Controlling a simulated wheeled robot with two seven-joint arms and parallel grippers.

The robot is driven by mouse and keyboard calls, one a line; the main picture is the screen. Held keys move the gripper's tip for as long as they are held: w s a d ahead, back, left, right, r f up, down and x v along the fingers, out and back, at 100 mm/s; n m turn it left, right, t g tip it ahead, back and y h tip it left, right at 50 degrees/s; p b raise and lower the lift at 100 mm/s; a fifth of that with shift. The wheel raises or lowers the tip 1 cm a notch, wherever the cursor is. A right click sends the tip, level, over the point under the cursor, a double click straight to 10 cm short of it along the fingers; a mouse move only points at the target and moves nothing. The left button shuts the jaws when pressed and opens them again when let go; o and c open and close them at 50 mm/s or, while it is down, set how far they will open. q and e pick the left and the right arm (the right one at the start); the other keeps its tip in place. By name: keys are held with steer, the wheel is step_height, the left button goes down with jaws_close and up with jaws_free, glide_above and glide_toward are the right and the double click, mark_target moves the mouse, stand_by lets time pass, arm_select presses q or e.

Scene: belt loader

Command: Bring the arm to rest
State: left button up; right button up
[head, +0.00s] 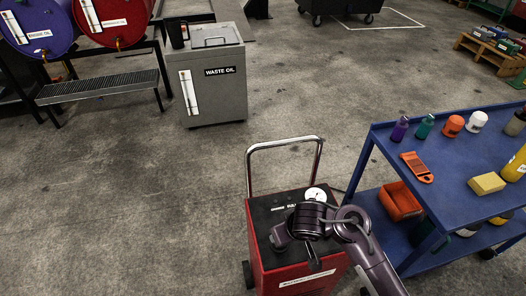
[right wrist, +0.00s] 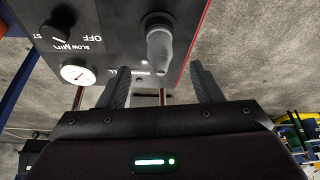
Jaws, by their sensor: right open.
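My right arm comes in from the lower right in the head view and ends over a red wheeled charger unit (head: 306,284) with a chrome handle. In the right wrist view my right gripper (right wrist: 160,82) is open, its two dark fingers apart with nothing held between them. Beyond the fingers is the unit's black panel (right wrist: 110,28). It carries a black knob (right wrist: 62,30) with OFF and SLOW labels, a white round gauge (right wrist: 78,75) and a grey knob-like part (right wrist: 159,45) close to the fingertips. I cannot tell whether they touch. My left gripper is out of view.
A blue two-shelf cart (head: 438,170) stands close on the right, holding bottles, an orange tool (head: 416,167), a yellow sponge (head: 486,183) and an orange bin (head: 400,201). A grey waste oil cabinet (head: 217,98) stands at the back. The floor at left is clear.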

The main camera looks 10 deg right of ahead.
steer(key=shift+s, duration=0.1)
steer(key=s+d+r, duration=0.5)
steer(key=s+r, duration=0.2)
steer(key=s, duration=0.5)
step_height(320, 180, down, 28)
steer(key=g, duration=0.2)
steer(key=s+d+f, duration=0.2)
steer(key=s+f, duration=0.8)
steer(key=s+d+f+g+h, duration=0.1)
steer(key=s+f, duration=0.9)
steer(key=shift+s+d, duration=0.4)
steer(key=shift+c, duration=0.5)
